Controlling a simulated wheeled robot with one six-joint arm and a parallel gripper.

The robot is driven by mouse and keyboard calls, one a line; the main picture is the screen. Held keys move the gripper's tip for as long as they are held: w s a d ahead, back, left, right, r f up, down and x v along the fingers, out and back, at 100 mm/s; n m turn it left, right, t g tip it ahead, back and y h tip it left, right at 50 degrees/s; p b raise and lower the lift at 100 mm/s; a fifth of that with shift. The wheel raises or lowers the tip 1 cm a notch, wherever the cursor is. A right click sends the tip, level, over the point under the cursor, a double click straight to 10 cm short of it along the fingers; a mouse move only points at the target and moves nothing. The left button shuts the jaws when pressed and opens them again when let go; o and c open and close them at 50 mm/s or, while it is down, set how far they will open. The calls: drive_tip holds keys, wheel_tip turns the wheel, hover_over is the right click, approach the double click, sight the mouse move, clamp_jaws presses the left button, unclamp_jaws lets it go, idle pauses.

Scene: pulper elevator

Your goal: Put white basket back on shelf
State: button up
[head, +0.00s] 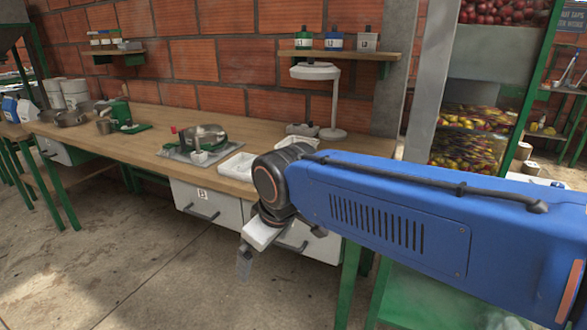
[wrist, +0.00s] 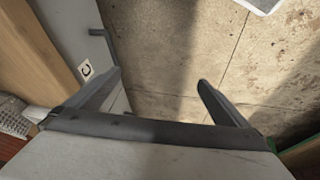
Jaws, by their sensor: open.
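My gripper (head: 244,262) hangs in front of the workbench drawers in the head view, pointing down. In the wrist view my gripper (wrist: 160,80) has its two fingers wide apart with only bare concrete floor between them. At the top right of the wrist view a white-rimmed object (wrist: 264,7) is cut off by the frame; I cannot tell whether it is the white basket. A white tray (head: 237,166) lies on the bench, partly behind my arm. A wooden wall shelf (head: 375,55) holds several labelled bottles. A smaller wall shelf (head: 118,51) is at the left.
The wooden workbench (head: 145,149) carries a pan, a scale-like grey plate, pots and a round-topped white stand (head: 333,105). White drawers (head: 205,206) hang below it. Crates of fruit (head: 475,145) stand behind my arm at the right. The floor at front left is clear.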

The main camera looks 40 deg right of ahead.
drive_tip(key=w+d+r+n+g+h, duration=0.1)
drive_tip(key=w+d+r+n, duration=0.2)
drive_tip(key=w+d+n, duration=0.3)
drive_tip(key=w+d+r+n+g+h, duration=0.1)
drive_tip(key=w+d+r+n, duration=0.1)
drive_tip(key=w+d+n, duration=0.5)
drive_tip(key=w+d+r+n+h, duration=0.1)
drive_tip(key=w+d+r+n, duration=0.2)
drive_tip(key=w+d+n, duration=0.3)
drive_tip(key=shift+w+d+r+n+g, duration=0.3)
drive_tip(key=shift+w+d+g, duration=0.1)
drive_tip(key=shift+d, duration=0.3)
drive_tip(key=w+d, duration=0.1)
drive_tip(key=d, duration=0.2)
drive_tip(key=w+d, duration=0.1)
drive_tip(key=d, duration=0.1)
drive_tip(key=w+d, duration=0.1)
drive_tip(key=d, duration=0.2)
drive_tip(key=shift+w+d, duration=0.3)
drive_tip(key=shift+d, duration=0.05)
drive_tip(key=d+f, duration=0.1)
drive_tip(key=w+d, duration=0.1)
drive_tip(key=d, duration=0.1)
drive_tip(key=shift+w+d+f, duration=0.1)
drive_tip(key=shift+w+f, duration=0.05)
drive_tip(key=shift+f, duration=0.25)
drive_tip(key=shift+w+d+f, duration=0.1)
drive_tip(key=shift+d+f, duration=0.1)
drive_tip(key=shift+f, duration=0.25)
drive_tip(key=shift+f, duration=0.3)
